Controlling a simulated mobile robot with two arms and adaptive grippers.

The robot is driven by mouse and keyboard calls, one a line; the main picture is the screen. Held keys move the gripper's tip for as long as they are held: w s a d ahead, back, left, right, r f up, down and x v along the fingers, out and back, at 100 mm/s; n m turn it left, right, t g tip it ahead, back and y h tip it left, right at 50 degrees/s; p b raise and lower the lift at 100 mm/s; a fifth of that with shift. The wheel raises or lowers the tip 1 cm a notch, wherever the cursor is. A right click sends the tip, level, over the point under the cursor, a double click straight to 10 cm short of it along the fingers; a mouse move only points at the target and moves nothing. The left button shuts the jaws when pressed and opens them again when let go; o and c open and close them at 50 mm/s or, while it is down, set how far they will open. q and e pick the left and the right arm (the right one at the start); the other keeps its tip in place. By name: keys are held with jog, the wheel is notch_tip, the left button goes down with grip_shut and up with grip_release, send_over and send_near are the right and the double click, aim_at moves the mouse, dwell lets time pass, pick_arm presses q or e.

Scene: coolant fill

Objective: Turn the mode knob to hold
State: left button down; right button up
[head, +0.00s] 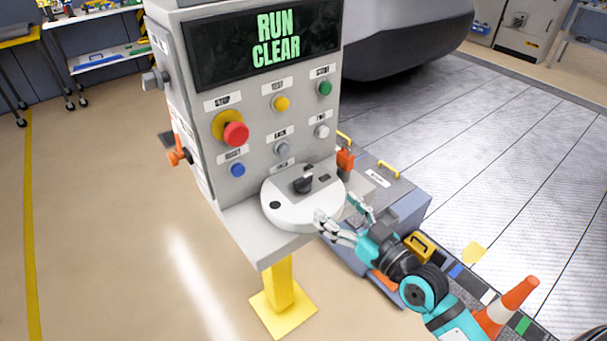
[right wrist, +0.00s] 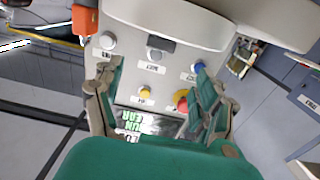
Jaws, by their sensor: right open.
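The mode knob (head: 303,183) is a black knob standing on a round white dial (head: 290,213) on the ledge of a grey control pedestal. My right gripper (head: 340,210) is open at the right front edge of the dial, fingers apart, with the knob beyond them and not between them. In the right wrist view the open fingers (right wrist: 155,90) frame the upside-down panel. A dark block near the top centre there may be the knob. The screen (head: 265,42) reads RUN CLEAR. The dial's markings are too small to read. My left gripper is not in view.
A red stop button (head: 236,134) and several smaller buttons sit on the upright panel. An orange handle (head: 345,160) stands just right of the dial. A traffic cone (head: 515,298) stands lower right. Floor at left is clear.

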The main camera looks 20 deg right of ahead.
aim_at(305, 180)
jog(key=p+x, duration=0.2)
jog(key=x, duration=1)
jog(key=shift+w+f, duration=0.1)
jog(key=shift+w, duration=0.05)
